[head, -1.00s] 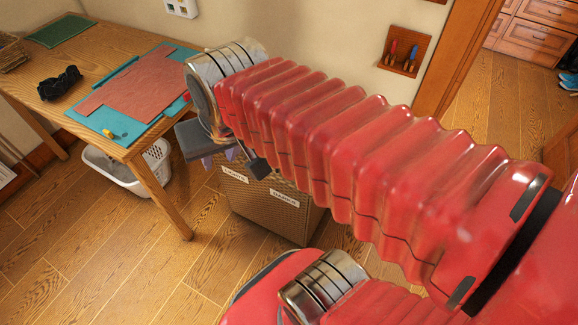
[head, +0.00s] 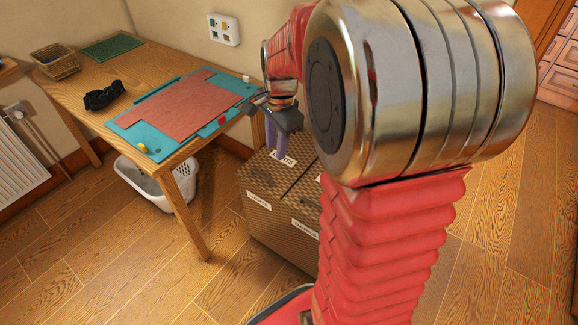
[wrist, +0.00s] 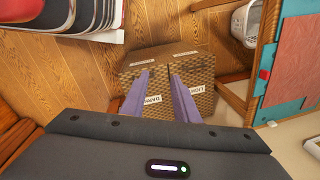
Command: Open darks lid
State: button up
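The woven laundry hamper (head: 268,222) stands on the floor beside the table. Its top is split by a dark seam into two lids, which look shut. The darks label (head: 304,229) is on the right of its front, partly hidden by my arm; a lights label (head: 257,200) is on the left. In the wrist view the hamper (wrist: 163,62) lies beyond my fingers, with the darks label (wrist: 151,100) between them. My gripper (head: 276,150) points down above the hamper top. In the wrist view its purple fingers (wrist: 161,76) are apart with nothing held. Contact with a lid cannot be told.
A wooden table (head: 187,160) with a teal mat (head: 124,121) and red cloth (head: 188,105) stands left of the hamper. A white basket (head: 180,178) sits under it. A radiator (head: 20,165) is at far left. Wooden floor is open in front.

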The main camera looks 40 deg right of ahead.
jog(key=w+d+f+m+g+y, duration=0.1)
jog(key=d+f+m+g+y, duration=0.1)
jog(key=d+f+m, duration=1.2)
jog(key=d+f, duration=0.4)
jog(key=f, duration=0.4)
jog(key=shift+f, duration=0.15)
send_over(313, 207)
notch_tip(313, 207, down, 13)
jog(key=shift+s+a+f, duration=0.1)
jog(key=shift+f, duration=0.05)
grip_shut()
